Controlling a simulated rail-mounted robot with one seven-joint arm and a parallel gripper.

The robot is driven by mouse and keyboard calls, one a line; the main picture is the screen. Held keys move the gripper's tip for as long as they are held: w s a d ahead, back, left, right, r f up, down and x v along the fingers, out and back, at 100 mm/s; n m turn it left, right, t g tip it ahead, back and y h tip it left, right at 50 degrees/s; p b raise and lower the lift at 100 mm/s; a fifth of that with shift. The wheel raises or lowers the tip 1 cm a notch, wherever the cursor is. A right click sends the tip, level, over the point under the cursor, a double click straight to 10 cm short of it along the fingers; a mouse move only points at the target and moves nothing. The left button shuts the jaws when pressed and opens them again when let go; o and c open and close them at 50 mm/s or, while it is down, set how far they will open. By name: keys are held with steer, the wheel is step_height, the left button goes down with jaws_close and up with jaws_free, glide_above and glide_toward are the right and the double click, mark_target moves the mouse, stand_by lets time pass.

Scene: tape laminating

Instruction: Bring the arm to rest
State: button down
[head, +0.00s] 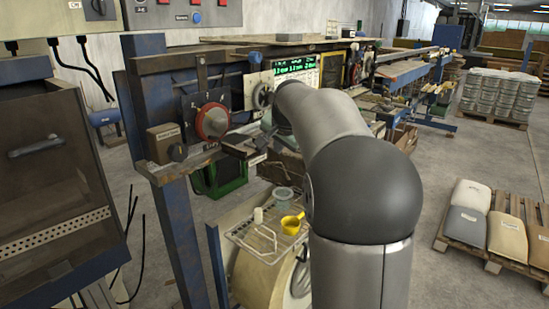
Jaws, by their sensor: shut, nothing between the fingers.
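My arm (345,130) rises from the bottom of the head view to a large dark rounded joint, then bends away up and to the left. Its far end appears in front of the machine, near the handwheel (262,95) and the green-lit display (296,68). I cannot make out my gripper or its fingers; the arm's far end is hidden or out of sight. No held object shows.
The long laminating machine (160,75) runs from left to back right, with a red dial (212,121). A wire rack (262,238) holds a yellow cup (292,222). A pallet with sacks (510,235) stands right. The floor (440,140) between is clear.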

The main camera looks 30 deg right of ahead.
steer(key=shift+v, duration=1.65)
